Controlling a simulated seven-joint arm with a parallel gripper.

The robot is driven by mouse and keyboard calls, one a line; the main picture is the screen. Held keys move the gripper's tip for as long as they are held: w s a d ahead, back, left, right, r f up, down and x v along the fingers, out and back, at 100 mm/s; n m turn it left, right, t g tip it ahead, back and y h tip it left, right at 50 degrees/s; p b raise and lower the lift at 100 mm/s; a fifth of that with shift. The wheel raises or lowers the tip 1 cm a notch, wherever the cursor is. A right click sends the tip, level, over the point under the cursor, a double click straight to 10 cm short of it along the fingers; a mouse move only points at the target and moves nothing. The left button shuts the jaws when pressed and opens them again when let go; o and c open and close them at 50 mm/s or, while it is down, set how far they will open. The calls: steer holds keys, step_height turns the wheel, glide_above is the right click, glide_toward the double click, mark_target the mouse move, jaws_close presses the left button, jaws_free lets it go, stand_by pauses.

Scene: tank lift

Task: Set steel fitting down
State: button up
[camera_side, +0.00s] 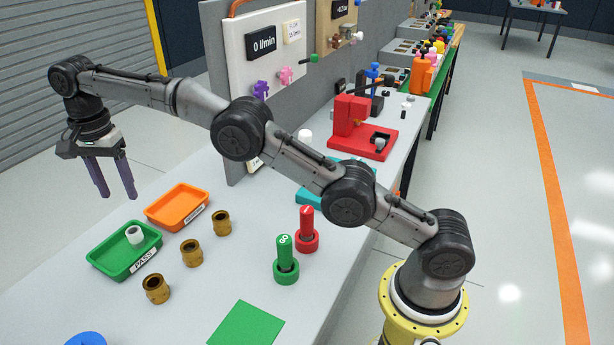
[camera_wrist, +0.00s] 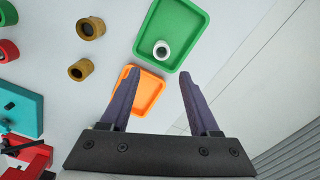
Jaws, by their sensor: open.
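The steel fitting (camera_side: 134,235) is a short, pale grey ring. It stands upright inside the green tray (camera_side: 113,260) labelled PASS, near one end. In the wrist view the fitting (camera_wrist: 161,49) sits in the green tray (camera_wrist: 172,22), close to the tray's near edge. My gripper (camera_side: 119,195) is open and empty, raised above the table and apart from the fitting. In the wrist view its two purple fingers (camera_wrist: 158,72) are spread, with nothing between them.
An orange tray (camera_side: 178,206) lies beside the green one. Brass fittings stand to the right of the trays (camera_side: 191,253). A green gauge (camera_side: 285,258) and a red gauge (camera_side: 307,230) stand upright further right. A green square (camera_side: 246,323) lies at the front. A red fixture (camera_side: 362,135) is behind.

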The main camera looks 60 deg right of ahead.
steer(key=s+d+r+n+t, duration=0.1)
steer(key=s+d+r+n, duration=0.2)
steer(key=s+d+r, duration=0.35)
steer(key=s+d+r+n+t, duration=0.2)
steer(key=s+d+r+n, duration=0.15)
steer(key=s+r, duration=0.6)
steer(key=s+d+f+n+t, duration=0.1)
steer(key=s+f, duration=0.3)
steer(key=s, duration=0.4)
steer(key=s+d+f+n, duration=0.3)
steer(key=s+f, duration=0.1)
steer(key=s, duration=0.5)
steer(key=s+d+f+n+t, duration=0.1)
steer(key=s+d+f+n, duration=0.1)
steer(key=s, duration=0.7)
steer(key=shift+s+d+f+n+t, duration=0.15)
steer(key=shift+d+f+n+t, duration=0.2)
steer(key=shift+f, duration=0.55)
